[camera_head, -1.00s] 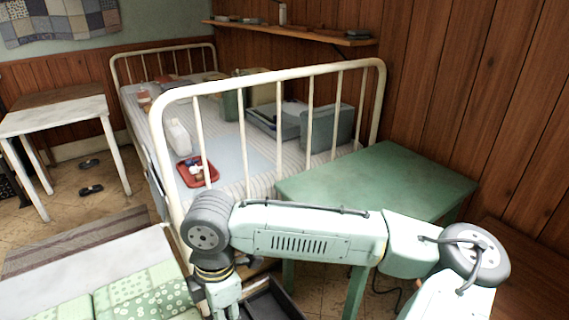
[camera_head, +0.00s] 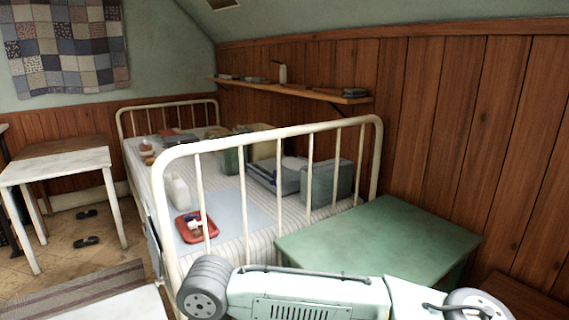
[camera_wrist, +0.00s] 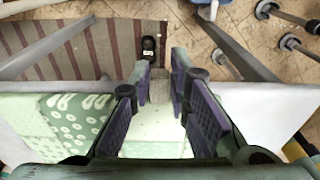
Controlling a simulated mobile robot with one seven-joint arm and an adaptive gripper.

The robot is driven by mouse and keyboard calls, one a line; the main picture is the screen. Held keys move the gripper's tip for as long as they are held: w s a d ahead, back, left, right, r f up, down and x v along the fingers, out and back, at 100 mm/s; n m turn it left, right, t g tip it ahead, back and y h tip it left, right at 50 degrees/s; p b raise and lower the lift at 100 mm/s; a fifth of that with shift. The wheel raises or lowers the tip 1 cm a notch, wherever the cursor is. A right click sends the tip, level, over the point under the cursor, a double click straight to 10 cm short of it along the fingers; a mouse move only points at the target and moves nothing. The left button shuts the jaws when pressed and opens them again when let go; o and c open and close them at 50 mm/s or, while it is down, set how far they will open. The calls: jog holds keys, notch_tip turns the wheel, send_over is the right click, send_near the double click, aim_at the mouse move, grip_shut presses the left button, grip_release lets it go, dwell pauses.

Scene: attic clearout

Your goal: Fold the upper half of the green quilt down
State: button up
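The green quilt (camera_wrist: 72,122), pale with green leaf-print and dotted patches, lies on a white surface in the wrist view. Part of it shows between and below my fingers. My gripper (camera_wrist: 160,92) is over the quilt, with its purple-padded fingers apart and nothing seen held between them. I cannot tell whether the fingertips touch the cloth. The near part of the quilt is hidden by the gripper body. In the head view the quilt is out of frame; only a corner of the white surface (camera_head: 112,306) shows at the bottom left.
A green table (camera_head: 380,240) stands beside my arm at the right. A white metal bed (camera_head: 290,135) behind it holds a red tray (camera_head: 184,236), bins and a white bottle. A striped rug (camera_wrist: 85,48) and a dark shoe (camera_wrist: 149,45) lie on the floor beyond the quilt.

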jog(key=shift+t+h, duration=0.6)
jog(key=shift+h, duration=0.3)
jog(key=shift+s+a+r+p, duration=0.1)
jog(key=shift+r+p, duration=0.9)
jog(key=shift+r, duration=0.05)
jog(key=shift+s+a+r+p, duration=0.1)
jog(key=shift+r+p, duration=0.9)
jog(key=shift+r, duration=0.05)
jog(key=shift+t+h, duration=0.6)
jog(key=shift+h, duration=0.3)
jog(key=shift+p+v, duration=1.8)
jog(key=shift+v, duration=0.3)
jog(key=shift+t+h, duration=0.6)
jog(key=shift+h, duration=0.3)
jog(key=shift+p+v, duration=1.5)
jog(key=shift+v, duration=0.6)
